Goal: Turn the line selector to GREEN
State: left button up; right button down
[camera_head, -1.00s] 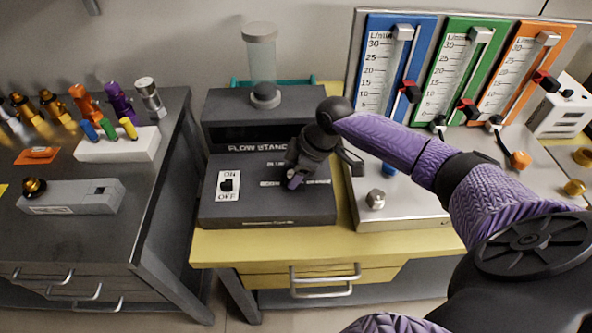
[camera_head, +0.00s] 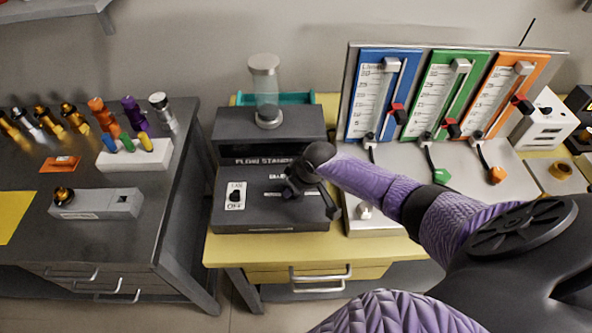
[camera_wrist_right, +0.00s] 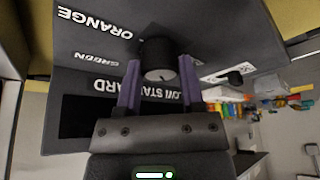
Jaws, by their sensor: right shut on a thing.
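The dark flow standard box (camera_head: 225,217) stands on the yellow-topped bench, with printed labels on its sloped front. My right gripper (camera_head: 297,186) is over the right part of that front. In the right wrist view, the two purple fingers of my right gripper (camera_wrist_right: 158,85) are shut on a round black selector knob (camera_wrist_right: 155,58), one on each side. ORANGE and GREEN labels show on the panel beside the knob in that view. The knob's pointer direction cannot be told clearly. In the head view my gripper mostly hides the knob. My left gripper is not in view.
An ON/OFF switch (camera_head: 235,196) sits left of my gripper. A clear cylinder (camera_head: 266,88) stands on the box. Blue (camera_head: 378,95), green (camera_head: 437,95) and orange (camera_head: 495,97) flow gauges stand to the right. A dark table (camera_head: 110,235) with tools is at left.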

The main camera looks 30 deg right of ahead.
jog(key=shift+a+r+m+h+p, duration=0.2)
jog(key=shift+m+h+p, duration=0.1)
jog(key=shift+m+p, duration=0.55)
jog(key=m+h+p, duration=0.1)
jog(key=m, duration=0.2)
jog(key=shift+p, duration=0.35)
jog(key=shift+f+m+h+p, duration=0.1)
jog(key=shift+m+h+p, duration=0.3)
jog(key=shift+m, duration=0.45)
jog(key=m, duration=0.2)
jog(key=shift+a+f+m+h, duration=0.1)
jog(key=shift+m+h, duration=0.3)
jog(key=m+g+h, duration=0.1)
jog(key=m, duration=0.1)
jog(key=shift+f+m, duration=0.1)
jog(key=shift+m, duration=0.2)
jog(key=m+g+b, duration=0.1)
jog(key=m, duration=0.3)
jog(key=shift+w+h+b, duration=0.15)
jog(key=shift+h+b, duration=0.25)
jog(key=shift+m, duration=0.3)
jog(key=shift+g, duration=0.3)
